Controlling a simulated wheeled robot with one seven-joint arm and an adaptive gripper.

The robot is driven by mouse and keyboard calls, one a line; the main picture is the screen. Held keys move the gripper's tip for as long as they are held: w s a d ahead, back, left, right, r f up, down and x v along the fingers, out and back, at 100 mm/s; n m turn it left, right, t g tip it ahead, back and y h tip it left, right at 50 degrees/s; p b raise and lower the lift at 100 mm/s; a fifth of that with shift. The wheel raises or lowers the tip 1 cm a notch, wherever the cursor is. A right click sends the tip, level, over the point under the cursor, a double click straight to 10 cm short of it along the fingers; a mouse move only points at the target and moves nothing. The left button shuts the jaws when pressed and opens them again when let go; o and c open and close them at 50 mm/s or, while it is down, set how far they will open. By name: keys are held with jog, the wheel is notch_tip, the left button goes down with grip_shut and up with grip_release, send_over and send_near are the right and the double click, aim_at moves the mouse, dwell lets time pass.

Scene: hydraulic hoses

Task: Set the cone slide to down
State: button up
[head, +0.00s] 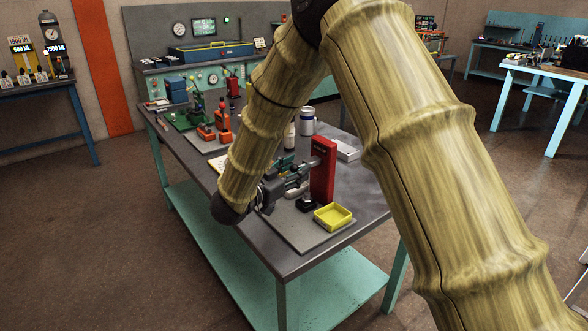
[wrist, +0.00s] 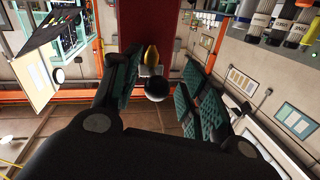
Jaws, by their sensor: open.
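A red upright stand (head: 323,172) rises from a grey plate on the workbench in the head view. Its red face (wrist: 153,22) fills the top middle of the wrist view. A dark round knob (wrist: 157,88) shows in front of it, with a small yellow part (wrist: 151,55) behind the knob. I cannot tell for sure which part is the cone slide or its setting. My gripper (head: 297,178) is beside the stand's left side. In the wrist view my gripper (wrist: 162,66) is open, its teal-padded fingers on either side of the knob, with visible gaps.
A yellow tray (head: 333,216) sits at the stand's foot, next to a small dark block (head: 306,204). White containers (head: 307,122) stand behind the stand. Red and green fixtures (head: 221,122) occupy the bench's far left. The bench's front corner is clear.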

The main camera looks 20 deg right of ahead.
jog(key=shift+s+r, duration=0.15)
jog(key=shift+r, duration=0.05)
jog(key=shift+f, duration=0.1)
grip_shut()
notch_tip(320, 180, down, 7)
jog(key=shift+r+b, duration=0.1)
jog(key=shift+b, duration=1.05)
jog(key=shift+r, duration=0.1)
grip_release()
jog(key=v, duration=1.2)
